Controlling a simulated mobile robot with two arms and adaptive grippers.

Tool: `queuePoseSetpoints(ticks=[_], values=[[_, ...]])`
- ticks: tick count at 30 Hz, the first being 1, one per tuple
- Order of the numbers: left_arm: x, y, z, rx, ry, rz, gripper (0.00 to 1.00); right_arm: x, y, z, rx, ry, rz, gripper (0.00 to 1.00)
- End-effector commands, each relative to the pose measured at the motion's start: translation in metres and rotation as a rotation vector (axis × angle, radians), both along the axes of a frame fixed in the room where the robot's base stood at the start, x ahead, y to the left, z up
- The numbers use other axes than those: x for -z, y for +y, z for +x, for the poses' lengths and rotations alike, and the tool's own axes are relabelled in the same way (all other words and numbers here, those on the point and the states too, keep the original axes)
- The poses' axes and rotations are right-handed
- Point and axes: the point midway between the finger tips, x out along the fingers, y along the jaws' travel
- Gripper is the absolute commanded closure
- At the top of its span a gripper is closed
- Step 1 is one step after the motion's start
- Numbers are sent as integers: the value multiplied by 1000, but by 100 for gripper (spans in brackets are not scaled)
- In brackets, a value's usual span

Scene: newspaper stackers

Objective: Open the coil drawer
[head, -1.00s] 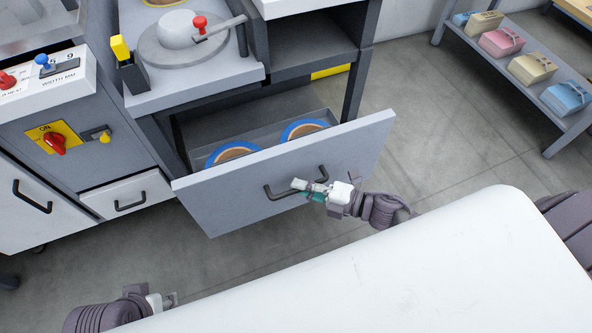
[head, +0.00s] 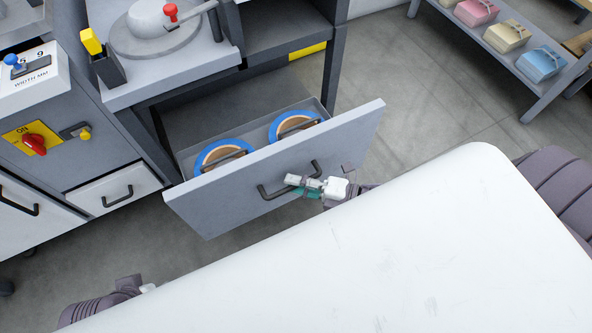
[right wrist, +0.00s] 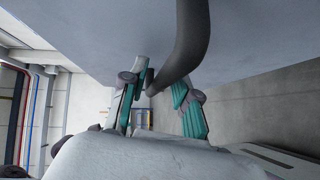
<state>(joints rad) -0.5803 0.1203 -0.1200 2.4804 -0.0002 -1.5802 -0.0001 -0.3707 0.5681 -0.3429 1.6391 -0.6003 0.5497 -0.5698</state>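The coil drawer (head: 290,168) is a grey drawer, pulled well out below the bench, in the head view. Two blue-rimmed coils (head: 222,152) (head: 293,126) lie inside it. Its dark handle (head: 268,192) is on the front panel; it also crosses the right wrist view (right wrist: 192,40).
A machine with a red switch (head: 34,144) and a small shut drawer (head: 118,192) stands at left. A turntable (head: 155,35) is on the bench above. A rack with pastel bundles (head: 541,60) is at upper right. Grey floor (head: 430,105) is free between.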

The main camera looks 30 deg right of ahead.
Motion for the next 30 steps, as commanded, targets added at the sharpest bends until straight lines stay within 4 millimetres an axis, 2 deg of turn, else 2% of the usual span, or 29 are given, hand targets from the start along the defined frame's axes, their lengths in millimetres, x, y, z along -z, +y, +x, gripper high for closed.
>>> queuePoseSetpoints(ticks=[9,13,24,30], values=[[0,0,0,-1,0,-1,65,0,0,-1,-1,0,0,61],[0,0,0,-1,0,-1,65,-1,-7,-8,0,3,0,61],[0,0,0,0,0,0,65,-10,-62,-58,1,5,-1,61],[0,0,0,0,0,0,65,-15,-82,-76,0,3,0,61]])
